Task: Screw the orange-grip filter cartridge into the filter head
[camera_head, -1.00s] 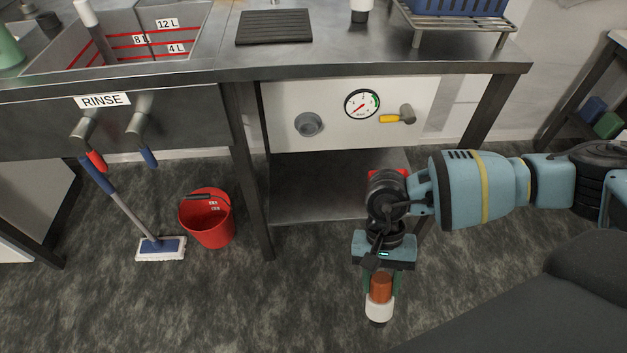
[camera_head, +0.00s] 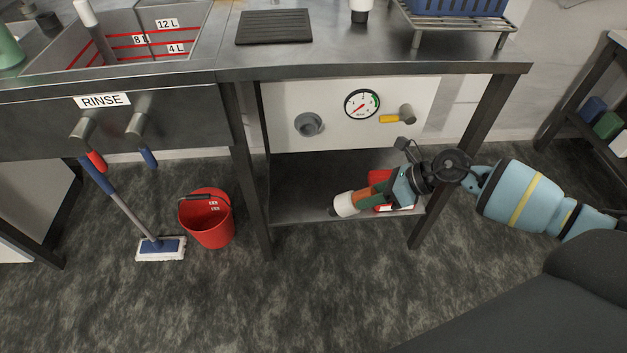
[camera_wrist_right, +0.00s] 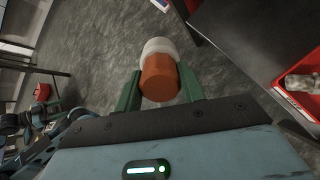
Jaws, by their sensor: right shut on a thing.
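The filter cartridge has an orange grip (camera_head: 364,201) and a white body (camera_head: 345,205). My right gripper (camera_head: 376,197) is shut on the orange grip, and the cartridge points to the left and slightly down in front of the lower shelf. In the right wrist view the orange grip (camera_wrist_right: 159,78) sits between the green fingers, with the white part beyond it. The filter head, seemingly the grey round fitting (camera_head: 309,124) on the white panel, is above and left of the cartridge, well apart from it. My left gripper is not in view.
A gauge (camera_head: 362,104) and a yellow-handled valve (camera_head: 397,116) are on the panel. A red tray (camera_wrist_right: 299,92) is on the shelf (camera_head: 300,206) near my gripper. The bench leg (camera_head: 456,163) stands close to my right arm. A red bucket (camera_head: 207,219) and mop are at left.

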